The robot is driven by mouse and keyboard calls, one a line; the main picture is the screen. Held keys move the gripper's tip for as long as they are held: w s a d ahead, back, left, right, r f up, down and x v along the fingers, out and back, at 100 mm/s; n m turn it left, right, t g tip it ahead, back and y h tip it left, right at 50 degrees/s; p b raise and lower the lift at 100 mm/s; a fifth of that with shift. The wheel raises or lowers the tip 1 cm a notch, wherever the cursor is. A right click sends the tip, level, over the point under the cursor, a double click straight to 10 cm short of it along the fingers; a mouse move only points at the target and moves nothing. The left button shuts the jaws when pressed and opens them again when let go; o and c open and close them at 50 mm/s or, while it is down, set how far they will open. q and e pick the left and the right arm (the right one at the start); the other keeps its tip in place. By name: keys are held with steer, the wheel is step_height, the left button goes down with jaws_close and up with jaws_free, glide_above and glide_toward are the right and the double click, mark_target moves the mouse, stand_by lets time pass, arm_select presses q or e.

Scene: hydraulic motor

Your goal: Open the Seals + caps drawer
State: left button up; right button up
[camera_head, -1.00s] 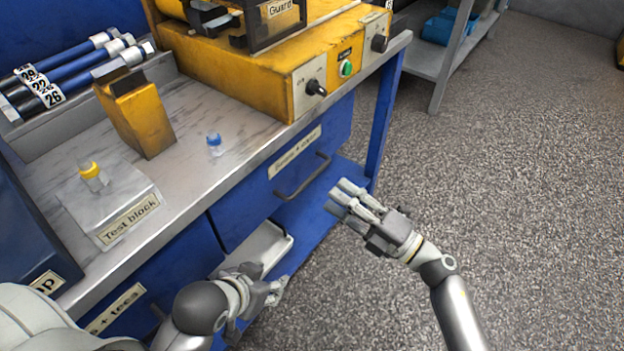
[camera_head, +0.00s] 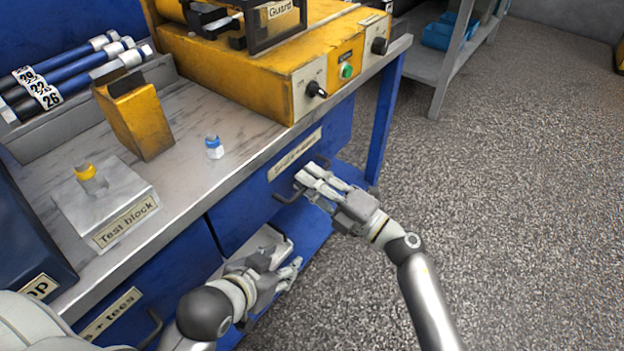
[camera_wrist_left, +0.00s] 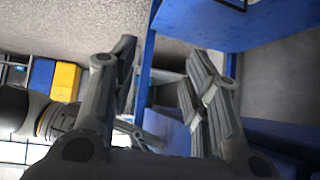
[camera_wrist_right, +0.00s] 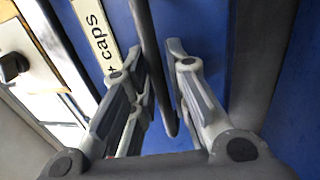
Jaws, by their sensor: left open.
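The blue Seals + caps drawer (camera_head: 246,208) is closed under the bench top. Its label (camera_head: 294,155) is partly readable in the head view, and "+ caps" (camera_wrist_right: 98,32) shows in the right wrist view. Its dark bar handle (camera_wrist_right: 150,50) runs between the two fingers of my right gripper (camera_wrist_right: 155,60). The fingers stand apart on either side of the bar, with a gap visible. In the head view my right gripper (camera_head: 312,177) covers much of the handle. My left gripper (camera_head: 285,270) is open and empty, low in front of the bench.
A test block (camera_head: 120,205), a yellow holder (camera_head: 138,120) and a small blue-capped part (camera_head: 214,147) are on the bench top. A yellow machine (camera_head: 262,85) stands at its back right. Another labelled drawer (camera_head: 115,310) is lower left. The floor (camera_head: 500,210) at right is clear.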

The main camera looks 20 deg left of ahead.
jaws_close()
steer(key=shift+d, duration=0.1)
arm_select(q)
steer(key=s+a+f+g+p, duration=0.1)
steer(key=s+g+p, duration=0.1)
steer(key=s, duration=0.3)
steer(key=s+a+f+g+y+p, duration=0.1)
steer(key=s+a+g+p, duration=0.1)
steer(key=s+g, duration=0.2)
steer(key=shift+s+a+f+y, duration=0.2)
steer(key=shift+s+f+y, duration=0.15)
steer(key=shift+s, duration=0.45)
arm_select(e)
steer(key=r+v, duration=0.2)
steer(key=v, duration=0.7)
steer(key=r+v, duration=0.1)
steer(key=v, duration=0.9)
steer(key=shift+s+d+r, duration=0.25)
steer(key=shift+d+r, duration=0.05)
steer(key=shift+d, duration=0.2)
steer(key=o, duration=0.5)
jaws_free()
